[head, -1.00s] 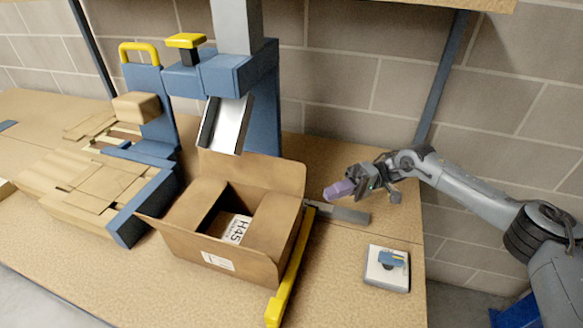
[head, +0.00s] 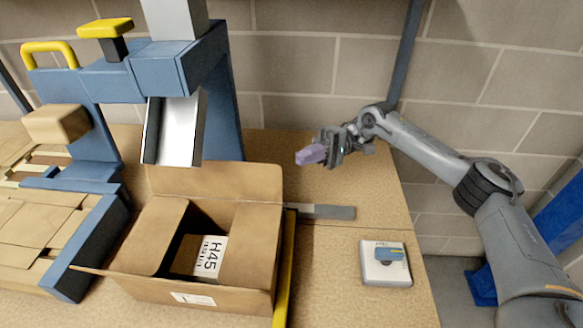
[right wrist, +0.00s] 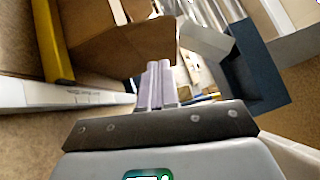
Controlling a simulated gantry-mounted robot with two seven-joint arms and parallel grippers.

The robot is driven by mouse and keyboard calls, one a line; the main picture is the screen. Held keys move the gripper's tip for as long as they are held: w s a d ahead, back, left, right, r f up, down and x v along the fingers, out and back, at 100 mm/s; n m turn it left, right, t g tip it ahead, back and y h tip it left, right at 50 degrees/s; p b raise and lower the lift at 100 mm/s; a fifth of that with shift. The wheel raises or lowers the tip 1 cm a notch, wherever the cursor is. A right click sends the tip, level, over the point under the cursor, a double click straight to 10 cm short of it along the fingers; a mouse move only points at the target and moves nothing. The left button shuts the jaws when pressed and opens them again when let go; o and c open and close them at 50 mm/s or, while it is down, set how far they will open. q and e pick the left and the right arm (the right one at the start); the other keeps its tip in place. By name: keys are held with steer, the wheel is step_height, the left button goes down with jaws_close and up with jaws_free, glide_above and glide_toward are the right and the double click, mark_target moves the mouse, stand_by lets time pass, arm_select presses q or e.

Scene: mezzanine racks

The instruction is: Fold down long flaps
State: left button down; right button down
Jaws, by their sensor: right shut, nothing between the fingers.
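The open cardboard box (head: 245,299) stands on the bench. Its far long flap (head: 215,181) stands up. Its two short flaps, left (head: 152,236) and right (head: 256,232), lie inward, with a gap between them showing a white H45 label (head: 209,256) inside. The near long flap sticks outward at the front left, seen nearly edge-on. My right gripper (head: 311,155) has purple fingers, shut and empty, just right of the far flap's corner and apart from it. In the right wrist view the fingers (right wrist: 158,85) are together, with a brown flap (right wrist: 115,50) beyond. My left gripper is not in view.
A blue machine frame (head: 225,100) with a white chute (head: 172,128) stands behind the box. A yellow rail (head: 284,270) and grey bar (head: 325,211) lie right of it. A switch box (head: 385,264) sits further right. Flat cartons (head: 35,235) lie left.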

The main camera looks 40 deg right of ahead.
steer(key=a+p, duration=0.1)
steer(key=a, duration=0.1)
steer(key=s+a+p, duration=0.1)
steer(key=a, duration=0.1)
steer(key=s+a+r, duration=0.1)
steer(key=a, duration=0.1)
steer(key=shift+a+r+p, duration=0.1)
steer(key=shift+a+p, duration=0.05)
steer(key=shift+p, duration=0.25)
steer(key=shift+s+a+r, duration=0.15)
steer(key=shift+s+a, duration=0.1)
steer(key=shift+a, duration=0.1)
steer(key=shift+r, duration=0.1)
